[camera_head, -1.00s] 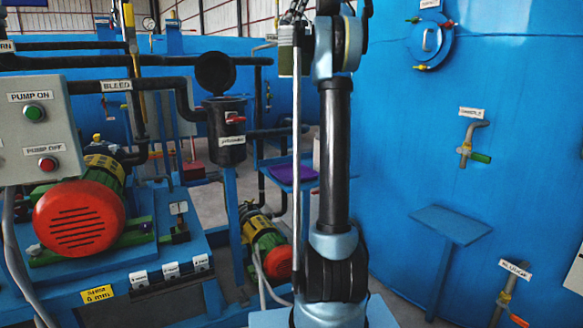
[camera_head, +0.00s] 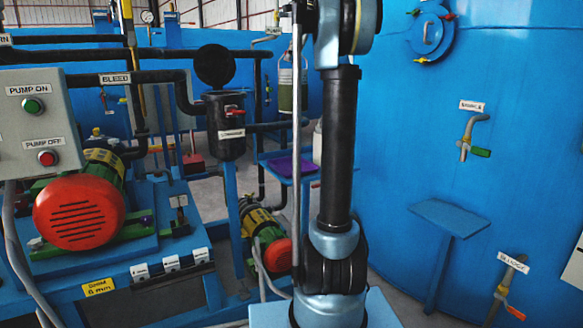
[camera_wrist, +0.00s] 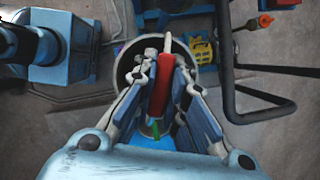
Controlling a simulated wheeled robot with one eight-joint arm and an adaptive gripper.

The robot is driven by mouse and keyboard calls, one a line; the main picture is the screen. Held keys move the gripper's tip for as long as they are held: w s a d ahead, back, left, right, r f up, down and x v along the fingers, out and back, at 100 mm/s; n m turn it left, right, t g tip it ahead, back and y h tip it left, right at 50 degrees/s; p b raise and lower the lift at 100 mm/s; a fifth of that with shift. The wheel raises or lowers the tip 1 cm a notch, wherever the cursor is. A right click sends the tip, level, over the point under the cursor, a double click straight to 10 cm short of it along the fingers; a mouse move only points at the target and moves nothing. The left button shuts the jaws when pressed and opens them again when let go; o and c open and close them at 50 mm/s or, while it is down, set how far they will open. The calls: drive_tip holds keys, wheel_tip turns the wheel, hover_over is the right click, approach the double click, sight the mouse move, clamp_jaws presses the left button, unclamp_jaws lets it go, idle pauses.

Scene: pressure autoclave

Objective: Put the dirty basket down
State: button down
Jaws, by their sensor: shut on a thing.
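The dirty basket (camera_head: 287,92) is a grey-green cylinder with a thin handle, partly hidden behind my arm in the head view. It hangs in the air above and behind the purple mat in the picture. In the wrist view, its round grey rim (camera_wrist: 122,72) lies below my gripper (camera_wrist: 164,68), whose fingers are shut on the red handle grip (camera_wrist: 162,88). Blue and green bits show inside the ring. The gripper's fingers are hard to make out in the head view.
A small blue table (camera_head: 268,157) carries the purple mat (camera_head: 288,167) and a white bottle (camera_head: 317,147). The black strainer housing (camera_head: 226,140) stands left with its round lid (camera_head: 214,66) raised. Dark pipes (camera_wrist: 232,85) lie right in the wrist view. A blue shelf (camera_head: 448,215) is bare.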

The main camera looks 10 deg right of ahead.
sight(292, 90)
drive_tip(key=f, duration=0.4)
drive_tip(key=s+f, duration=0.1)
drive_tip(key=f, duration=0.7)
drive_tip(key=shift+s+a+f, duration=0.1)
drive_tip(key=shift+s+a, duration=0.1)
drive_tip(key=shift+s, duration=0.15)
wheel_tip(292, 90, down, 10)
drive_tip(key=shift+f, duration=0.1)
drive_tip(key=c, duration=1.6)
unclamp_jaws()
drive_tip(key=shift+c, duration=0.2)
